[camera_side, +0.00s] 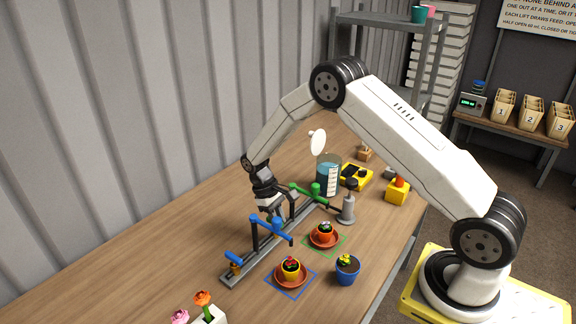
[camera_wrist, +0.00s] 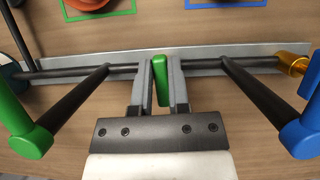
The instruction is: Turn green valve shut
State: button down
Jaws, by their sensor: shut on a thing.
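The green valve handle (camera_wrist: 160,80) is a short bar between my fingers in the wrist view. It lies across the line of the dark pipe (camera_wrist: 125,72). My gripper (camera_wrist: 160,85) is shut on it, one finger on each side. In the side view my gripper (camera_side: 275,207) reaches down to the pipe rail between the green spout (camera_side: 308,192) and the blue spout (camera_side: 270,228). The fingers hide most of the valve there. The valve body under the handle is hidden in the wrist view.
A blue valve handle (camera_side: 235,258) sits at the rail's near end. Potted flowers on red saucers (camera_side: 325,239) stand in green and blue outlines. A blue pot (camera_side: 347,269) and a water tank (camera_side: 328,175) stand nearby. The table by the wall is clear.

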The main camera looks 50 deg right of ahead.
dwell(0.3)
jog(key=c, duration=0.6)
grip_release()
jog(key=shift+r, duration=0.15)
jog(key=shift+v, duration=3.75)
jog(key=shift+r, duration=0.1)
